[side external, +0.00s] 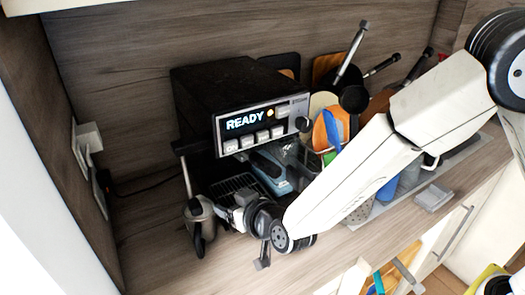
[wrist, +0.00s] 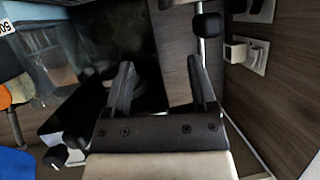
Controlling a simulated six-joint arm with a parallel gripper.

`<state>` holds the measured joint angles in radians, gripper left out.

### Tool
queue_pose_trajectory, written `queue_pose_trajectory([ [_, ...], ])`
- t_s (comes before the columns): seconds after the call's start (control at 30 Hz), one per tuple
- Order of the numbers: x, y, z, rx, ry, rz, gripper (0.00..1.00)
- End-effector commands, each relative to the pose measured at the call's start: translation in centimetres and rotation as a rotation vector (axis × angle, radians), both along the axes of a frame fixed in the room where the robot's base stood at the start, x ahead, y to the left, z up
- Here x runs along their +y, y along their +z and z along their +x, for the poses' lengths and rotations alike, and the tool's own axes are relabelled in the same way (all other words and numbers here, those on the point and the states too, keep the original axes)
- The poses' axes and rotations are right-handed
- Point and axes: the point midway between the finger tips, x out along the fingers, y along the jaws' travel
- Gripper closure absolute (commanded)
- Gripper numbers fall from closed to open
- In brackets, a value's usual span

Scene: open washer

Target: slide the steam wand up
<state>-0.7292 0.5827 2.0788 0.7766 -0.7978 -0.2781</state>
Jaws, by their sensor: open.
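The black coffee machine (side external: 262,125) has a lit display reading READY. In the side external view, a thin metal rod with a dark top, which looks like the steam wand (side external: 187,175), stands at its left side. Its lower end is hidden. In the wrist view, the likely wand (wrist: 200,48) is a pale rod with a black knob, beyond the right fingertip. My gripper (wrist: 162,62) is open, its dark fingers apart with nothing seen held. I cannot tell whether the right finger touches the rod. In the side external view the fingers are hard to make out near the wand's lower end.
Wall sockets (side external: 88,140) are at the left; they also show in the wrist view (wrist: 245,53). Pans and utensils (side external: 352,90) crowd the right of the machine. Some bare counter (side external: 155,225) lies at the machine's left.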

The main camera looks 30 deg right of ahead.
Motion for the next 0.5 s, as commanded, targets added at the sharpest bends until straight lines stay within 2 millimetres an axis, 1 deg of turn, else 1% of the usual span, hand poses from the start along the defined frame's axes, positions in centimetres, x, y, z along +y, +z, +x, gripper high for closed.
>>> queue_pose_trajectory([
  [0.03,1.1,-0.5,-0.1,-0.037,-0.007,-0.006,0.26],
  [0.2,3.8,-1.4,-0.4,-0.184,-0.057,-0.021,0.26],
  [0.33,5.3,-2.1,-1.1,-0.285,-0.095,-0.032,0.26],
  [0.5,6.3,-2.5,-1.9,-0.369,-0.125,-0.044,0.26],
])
